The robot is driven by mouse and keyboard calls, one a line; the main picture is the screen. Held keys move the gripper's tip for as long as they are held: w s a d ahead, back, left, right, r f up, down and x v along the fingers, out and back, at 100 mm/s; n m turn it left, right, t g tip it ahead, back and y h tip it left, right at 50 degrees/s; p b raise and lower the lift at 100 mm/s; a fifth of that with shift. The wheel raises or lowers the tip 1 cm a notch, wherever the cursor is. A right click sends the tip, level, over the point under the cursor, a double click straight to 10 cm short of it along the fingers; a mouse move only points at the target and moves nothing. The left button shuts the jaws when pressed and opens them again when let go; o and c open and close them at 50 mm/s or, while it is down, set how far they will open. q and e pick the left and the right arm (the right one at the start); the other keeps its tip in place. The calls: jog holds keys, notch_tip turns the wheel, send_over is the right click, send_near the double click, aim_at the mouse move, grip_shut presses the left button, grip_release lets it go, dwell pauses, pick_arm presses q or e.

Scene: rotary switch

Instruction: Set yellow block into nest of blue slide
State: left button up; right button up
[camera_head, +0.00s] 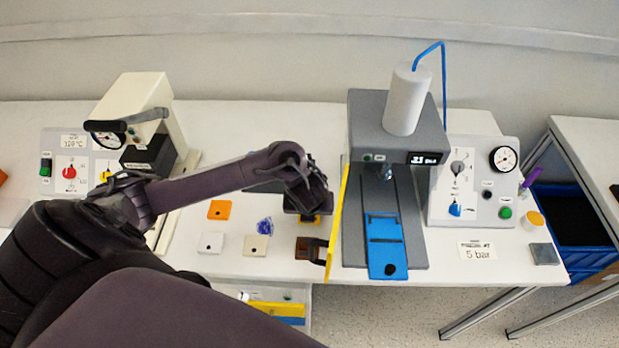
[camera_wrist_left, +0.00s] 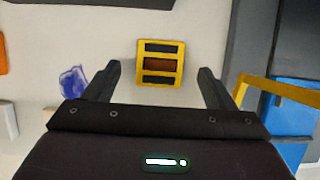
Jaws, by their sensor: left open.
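The yellow block (camera_head: 310,219), with dark slots across its top, lies on the white table left of the grey press. It shows clearly in the left wrist view (camera_wrist_left: 160,47). My left gripper (camera_wrist_left: 159,75) is open and empty, its fingers pointing toward the block, one to each side. In the head view the left gripper (camera_head: 306,205) hangs over the block and partly hides it. The blue slide (camera_head: 386,262) sticks out at the front of the press, with a framed recess near its middle. The slide's edge also shows in the left wrist view (camera_wrist_left: 293,93). My right gripper is not in view.
A yellow upright guard (camera_head: 338,225) stands between the block and the slide. The grey press (camera_head: 362,120) rises behind. An orange piece (camera_head: 219,210), pale pieces, a blue crumpled lump (camera_head: 264,227) and a dark brown block (camera_head: 302,248) lie nearby. A control box (camera_head: 470,205) stands right.

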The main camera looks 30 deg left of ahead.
pick_arm(q)
jog(key=x, duration=0.2)
jog(key=shift+w+f, duration=0.1)
jog(key=shift+f, duration=0.15)
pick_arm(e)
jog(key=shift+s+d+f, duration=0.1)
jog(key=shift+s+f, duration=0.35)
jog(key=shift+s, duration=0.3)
pick_arm(q)
jog(key=shift+r, duration=0.1)
jog(key=c, duration=1.1)
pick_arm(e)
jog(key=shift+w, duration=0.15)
pick_arm(q)
jog(key=shift+r, duration=0.1)
